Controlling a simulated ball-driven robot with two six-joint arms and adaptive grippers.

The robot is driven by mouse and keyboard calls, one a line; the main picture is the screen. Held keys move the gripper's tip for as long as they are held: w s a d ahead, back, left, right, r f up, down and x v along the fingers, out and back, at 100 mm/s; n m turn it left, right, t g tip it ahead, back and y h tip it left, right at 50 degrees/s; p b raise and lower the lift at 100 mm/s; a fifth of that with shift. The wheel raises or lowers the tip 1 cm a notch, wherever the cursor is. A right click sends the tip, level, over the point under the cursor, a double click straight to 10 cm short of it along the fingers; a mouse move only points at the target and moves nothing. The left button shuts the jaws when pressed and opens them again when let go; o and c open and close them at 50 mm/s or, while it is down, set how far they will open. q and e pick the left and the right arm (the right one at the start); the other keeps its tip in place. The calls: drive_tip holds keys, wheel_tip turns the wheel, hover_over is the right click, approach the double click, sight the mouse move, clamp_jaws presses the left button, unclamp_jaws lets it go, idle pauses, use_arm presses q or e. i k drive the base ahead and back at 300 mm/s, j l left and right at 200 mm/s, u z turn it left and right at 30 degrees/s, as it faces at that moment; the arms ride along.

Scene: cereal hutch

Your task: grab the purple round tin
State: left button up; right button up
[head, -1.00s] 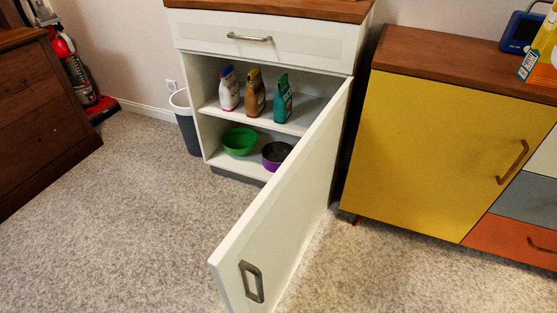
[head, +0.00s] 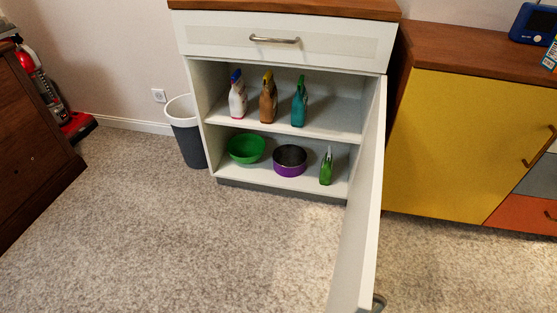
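The purple round tin (head: 289,161) sits on the bottom shelf of the open white cabinet (head: 230,66). It is open at the top with a dark inside. A green bowl (head: 246,148) stands to its left and a small green bottle (head: 326,167) to its right, both apart from it. Nothing blocks the tin from the front in the head view. Neither of my grippers is in view.
The open cabinet door (head: 365,210) juts forward on the right. Several spray bottles (head: 268,98) stand on the upper shelf. A waste bin (head: 187,134) is left of the cabinet, a yellow-fronted sideboard (head: 460,140) right. The carpet (head: 220,240) in front is clear.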

sight(289, 160)
drive_tip(key=i+j+z, duration=0.1)
drive_tip(key=j, duration=0.25)
drive_tip(key=i+j+z, duration=0.1)
drive_tip(key=j, duration=0.25)
drive_tip(key=i+j+z, duration=0.1)
drive_tip(key=j, duration=0.25)
drive_tip(key=i+j+z, duration=0.15)
drive_tip(key=j, duration=0.25)
drive_tip(key=i+j+z, duration=0.1)
drive_tip(key=j, duration=0.25)
drive_tip(key=i, duration=0.05)
